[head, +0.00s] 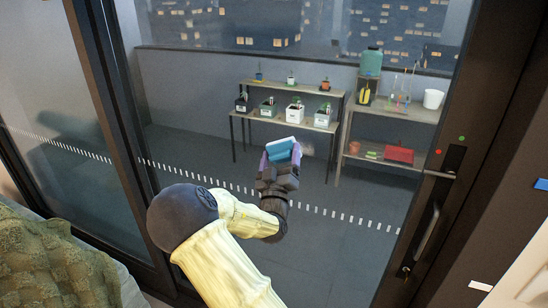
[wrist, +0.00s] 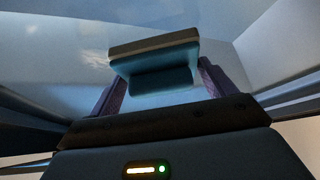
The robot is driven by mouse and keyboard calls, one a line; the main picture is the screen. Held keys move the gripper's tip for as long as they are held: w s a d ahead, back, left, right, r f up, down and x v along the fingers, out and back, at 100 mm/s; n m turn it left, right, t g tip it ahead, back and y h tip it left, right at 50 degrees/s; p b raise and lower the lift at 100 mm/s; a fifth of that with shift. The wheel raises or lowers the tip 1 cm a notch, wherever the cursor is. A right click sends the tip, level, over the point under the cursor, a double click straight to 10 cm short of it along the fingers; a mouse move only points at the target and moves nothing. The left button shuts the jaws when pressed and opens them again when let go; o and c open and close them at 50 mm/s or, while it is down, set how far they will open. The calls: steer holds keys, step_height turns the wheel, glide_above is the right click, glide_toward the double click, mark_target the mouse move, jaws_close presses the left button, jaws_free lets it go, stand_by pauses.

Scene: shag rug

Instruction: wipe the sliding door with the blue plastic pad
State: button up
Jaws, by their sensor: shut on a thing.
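The blue pad (head: 280,149) is held up in front of the sliding door's glass (head: 330,240), left of the middle of the pane. In the wrist view the pad (wrist: 155,58) lies between the two purple fingers, with a pale grey layer along its far edge. My gripper (head: 281,158) is shut on it; it also shows in the wrist view (wrist: 157,85). I cannot tell whether the pad touches the glass. The sliding door has a dark frame and a row of white dashes across the glass.
A dark door handle (head: 428,232) is on the right frame. A green cushion or blanket (head: 50,262) lies at the lower left. Behind the glass stand a plant shelf (head: 290,88) and a second shelf (head: 410,113) with pots and bottles. A dark upright (head: 118,120) borders the pane's left side.

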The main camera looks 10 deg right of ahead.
steer(key=shift+s+d, duration=0.3)
steer(key=shift+d, duration=0.2)
steer(key=shift+s+d+b, duration=0.65)
steer(key=shift+s+d, duration=0.5)
steer(key=shift+d, duration=0.3)
steer(key=shift+s+d+b, duration=0.3)
steer(key=shift+s+d, duration=0.2)
steer(key=shift+d, duration=0.25)
steer(key=shift+s+d+b, duration=0.3)
steer(key=shift+s+d, duration=0.2)
steer(key=shift+d, duration=0.25)
steer(key=shift+d, duration=0.1)
steer(key=shift+s+d+b, duration=0.65)
steer(key=shift+s+d, duration=0.45)
steer(key=shift+d, duration=0.3)
steer(key=shift+a, duration=0.1)
